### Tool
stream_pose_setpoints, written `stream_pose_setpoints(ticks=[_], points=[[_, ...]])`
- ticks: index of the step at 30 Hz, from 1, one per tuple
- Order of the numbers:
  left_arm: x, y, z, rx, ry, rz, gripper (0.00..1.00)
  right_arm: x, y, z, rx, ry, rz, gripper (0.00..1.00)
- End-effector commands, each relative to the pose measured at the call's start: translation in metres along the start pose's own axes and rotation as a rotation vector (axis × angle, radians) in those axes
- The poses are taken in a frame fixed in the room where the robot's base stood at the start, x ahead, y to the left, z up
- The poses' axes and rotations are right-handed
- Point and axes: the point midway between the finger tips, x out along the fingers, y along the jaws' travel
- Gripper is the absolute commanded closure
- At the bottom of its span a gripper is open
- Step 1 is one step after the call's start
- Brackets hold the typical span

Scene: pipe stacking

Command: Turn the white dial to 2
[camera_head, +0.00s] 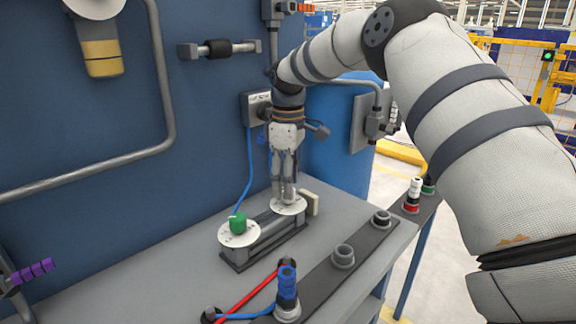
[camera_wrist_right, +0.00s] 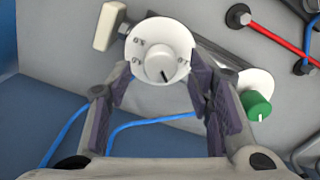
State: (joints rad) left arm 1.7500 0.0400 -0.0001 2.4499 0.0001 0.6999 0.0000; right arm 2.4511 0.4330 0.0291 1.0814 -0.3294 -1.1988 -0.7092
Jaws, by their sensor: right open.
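The white dial (camera_wrist_right: 162,64) is a round white knob on a white plate with small dark marks, too small to read. A black pointer line on the knob points toward the bottom of the right wrist view, slightly right. In the head view, the dial's plate (camera_head: 289,205) shows under my right gripper (camera_head: 287,197), which points down at it; the knob is mostly hidden there. In the right wrist view, my right gripper (camera_wrist_right: 163,82) is open, with one finger on each side of the knob. I cannot tell whether the pads touch it. My left gripper is not in view.
A green dial (camera_head: 238,223) on its own white plate sits beside it on the same dark base (camera_head: 262,243). A small beige block (camera_head: 312,203) stands close by. A blue ribbed connector (camera_head: 287,283) with cables and an empty socket (camera_head: 343,256) are nearer. The blue wall is behind.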

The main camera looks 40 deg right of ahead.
Motion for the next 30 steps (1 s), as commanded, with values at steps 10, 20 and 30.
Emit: stream_pose_setpoints(ticks=[10, 20, 30], points=[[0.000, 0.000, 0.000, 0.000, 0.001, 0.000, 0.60, -0.086, 0.001, -0.001, 0.000, 0.003, 0.004, 0.53], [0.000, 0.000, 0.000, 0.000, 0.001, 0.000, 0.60, -0.099, 0.000, 0.000, -0.001, 0.001, 0.001, 0.53], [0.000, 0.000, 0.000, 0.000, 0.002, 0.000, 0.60, -0.099, 0.000, 0.000, 0.000, 0.001, 0.001, 0.53]])
